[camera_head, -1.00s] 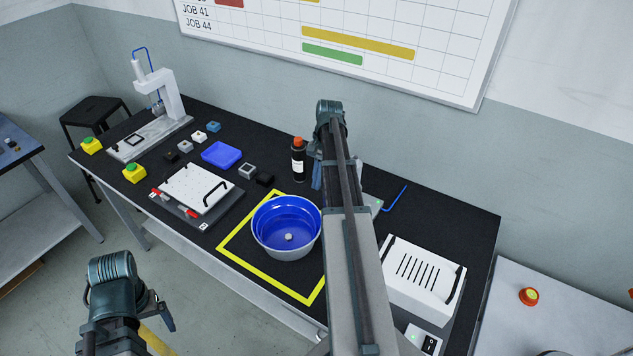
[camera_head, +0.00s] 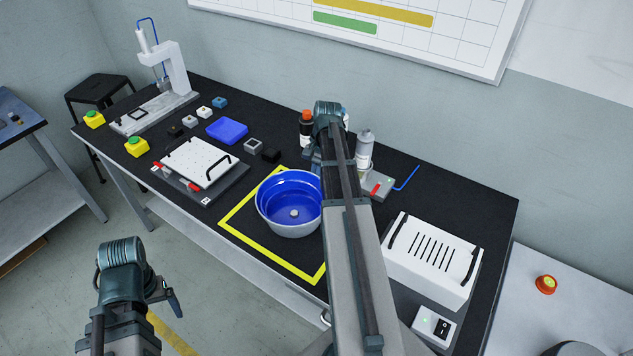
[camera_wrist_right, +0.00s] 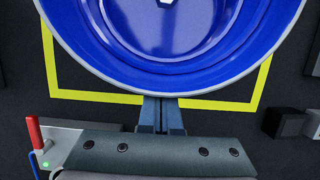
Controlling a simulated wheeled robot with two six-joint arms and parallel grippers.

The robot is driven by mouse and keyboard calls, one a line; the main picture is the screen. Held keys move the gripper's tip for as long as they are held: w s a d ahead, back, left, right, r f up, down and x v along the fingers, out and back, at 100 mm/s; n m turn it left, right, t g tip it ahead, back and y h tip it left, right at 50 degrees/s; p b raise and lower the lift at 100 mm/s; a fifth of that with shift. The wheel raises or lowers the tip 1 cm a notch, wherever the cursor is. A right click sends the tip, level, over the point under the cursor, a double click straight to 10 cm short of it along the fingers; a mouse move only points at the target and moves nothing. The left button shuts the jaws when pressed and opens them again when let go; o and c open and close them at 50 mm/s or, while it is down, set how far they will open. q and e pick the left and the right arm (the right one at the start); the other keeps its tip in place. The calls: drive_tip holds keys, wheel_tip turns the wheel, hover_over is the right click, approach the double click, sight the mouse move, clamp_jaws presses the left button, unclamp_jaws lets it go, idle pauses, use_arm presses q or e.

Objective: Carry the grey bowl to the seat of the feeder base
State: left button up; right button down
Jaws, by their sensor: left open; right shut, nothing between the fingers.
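The grey bowl (camera_head: 262,216), pale outside and blue inside, stands upright inside the yellow outline on the black bench. A small pale piece shows at its centre, and my right arm crosses its right edge. The bowl fills the top of the right wrist view (camera_wrist_right: 150,75). My right gripper (camera_wrist_right: 162,103) is shut and empty, its tips by the bowl's rim; I cannot tell whether they touch. In the head view its fingers are mostly hidden. My left gripper (camera_head: 166,292) is open and empty at lower left, away from the bench. I cannot identify the feeder base surely.
Left of the bowl are a white plate fixture (camera_head: 198,162), a blue tray (camera_head: 227,130) and small blocks. Bottles (camera_head: 364,150) stand behind my right arm. A white slotted box (camera_head: 435,258) is at right. A side table (camera_head: 530,320) holds a red-orange button (camera_head: 546,285).

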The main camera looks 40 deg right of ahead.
sight(283, 218)
drive_tip(key=s+a, duration=0.1)
drive_tip(key=a, duration=0.3)
drive_tip(key=s+a, duration=0.2)
drive_tip(key=a, duration=0.3)
drive_tip(key=s+a, duration=0.1)
drive_tip(key=a, duration=0.4)
drive_tip(key=shift+s+a, duration=0.15)
drive_tip(key=shift+a, duration=0.05)
drive_tip(key=shift+d, duration=0.1)
